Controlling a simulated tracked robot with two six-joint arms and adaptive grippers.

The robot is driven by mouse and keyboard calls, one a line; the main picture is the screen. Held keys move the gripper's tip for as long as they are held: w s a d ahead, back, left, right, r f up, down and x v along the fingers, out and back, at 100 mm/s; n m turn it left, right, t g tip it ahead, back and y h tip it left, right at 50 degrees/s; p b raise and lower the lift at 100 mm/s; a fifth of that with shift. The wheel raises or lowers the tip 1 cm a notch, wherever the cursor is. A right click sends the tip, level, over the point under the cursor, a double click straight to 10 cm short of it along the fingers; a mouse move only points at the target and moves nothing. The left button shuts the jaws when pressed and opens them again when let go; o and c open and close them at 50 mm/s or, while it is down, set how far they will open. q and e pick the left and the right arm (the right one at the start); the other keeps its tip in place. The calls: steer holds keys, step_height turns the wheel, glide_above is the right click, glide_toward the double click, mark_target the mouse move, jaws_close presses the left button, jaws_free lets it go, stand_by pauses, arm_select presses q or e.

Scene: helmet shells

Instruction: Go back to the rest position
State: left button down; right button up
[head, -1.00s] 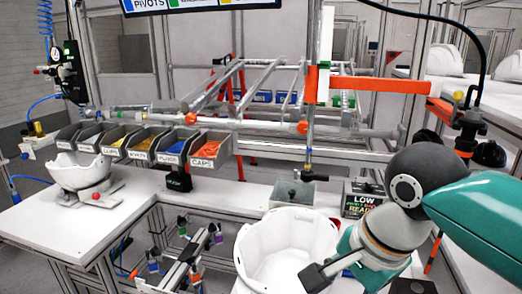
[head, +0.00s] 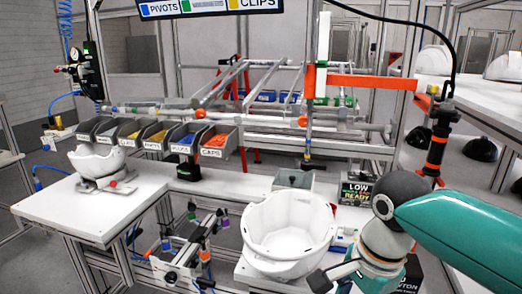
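A white helmet shell (head: 288,235) stands open side up at the front centre of the bench. My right arm comes in from the right, and its gripper (head: 322,280) is low beside the shell's lower right side. Its fingers are small and partly cut off, so I cannot tell whether they touch the shell or how far they are open. My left gripper is not in view. A second white shell (head: 97,160) sits on a fixture on the left part of the bench.
A row of grey bins (head: 165,137) with coloured parts stands behind the left bench (head: 65,212). An orange beam (head: 365,82) crosses above. More shells lie on the right-hand shelves.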

steer(key=s+d+f+g, duration=0.1)
steer(key=s+f+g, duration=0.2)
steer(key=f, duration=1)
steer(key=s+d+f+g, duration=0.1)
steer(key=s+f+g, duration=0.15)
steer(key=f, duration=1.05)
steer(key=s+a+f+n+y, duration=0.2)
steer(key=s+f+n, duration=0.1)
steer(key=s+f, duration=0.4)
steer(key=s+a+f+n+y, duration=0.25)
steer(key=s+f, duration=0.25)
steer(key=f, duration=0.4)
steer(key=w+n+t, duration=0.1)
steer(key=n, duration=0.1)
steer(key=w+f+n+t+h, duration=0.1)
steer(key=w+t, duration=0.1)
steer(key=w+f+n+t, duration=0.1)
steer(key=w+n+t, duration=0.1)
steer(key=shift+a+f+n, duration=0.1)
steer(key=shift+a+n, duration=0.15)
steer(key=shift+n, duration=0.1)
